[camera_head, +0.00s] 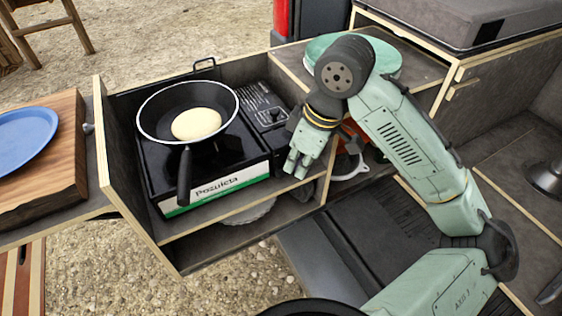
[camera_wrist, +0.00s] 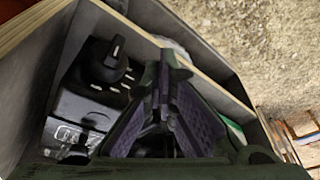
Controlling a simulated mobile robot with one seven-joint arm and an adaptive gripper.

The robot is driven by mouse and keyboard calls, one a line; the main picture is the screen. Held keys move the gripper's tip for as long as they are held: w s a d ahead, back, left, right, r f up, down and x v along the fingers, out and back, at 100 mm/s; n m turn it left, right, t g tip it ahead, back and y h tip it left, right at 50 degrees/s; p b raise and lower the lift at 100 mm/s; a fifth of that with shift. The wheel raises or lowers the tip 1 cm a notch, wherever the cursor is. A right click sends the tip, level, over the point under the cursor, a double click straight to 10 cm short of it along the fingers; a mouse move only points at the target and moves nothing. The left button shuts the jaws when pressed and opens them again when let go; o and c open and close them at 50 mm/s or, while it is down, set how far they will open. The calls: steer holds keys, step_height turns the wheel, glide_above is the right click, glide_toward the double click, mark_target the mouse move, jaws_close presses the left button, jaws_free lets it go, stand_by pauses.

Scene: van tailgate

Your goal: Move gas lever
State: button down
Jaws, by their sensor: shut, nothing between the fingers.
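The black gas stove (camera_head: 225,188) sits in an open wooden compartment, its white front panel lettered. In the wrist view, a black knob (camera_wrist: 114,64) with a raised grip sits on a dark face with white marks, left of my fingers. I take it for the gas lever. A smaller dark knob-like part (camera_wrist: 86,146) shows below it. My gripper (camera_head: 296,168) is shut and empty, pointing down by the right front end of the stove. Its fingers also show in the wrist view (camera_wrist: 168,72), apart from the knob. My gripper hides part of that stove end in the head view.
A frying pan (camera_head: 160,118) with a pancake (camera_head: 196,124) stands on the stove, its handle toward the front. The compartment's left wall (camera_head: 128,165) and the right divider (camera_head: 327,172) bound the stove. A blue plate (camera_head: 22,138) lies on a wooden board at left.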

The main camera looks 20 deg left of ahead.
steer(key=shift+d, duration=0.2)
steer(key=shift+r, duration=0.1)
steer(key=v, duration=1.2)
steer(key=shift+s, duration=0.15)
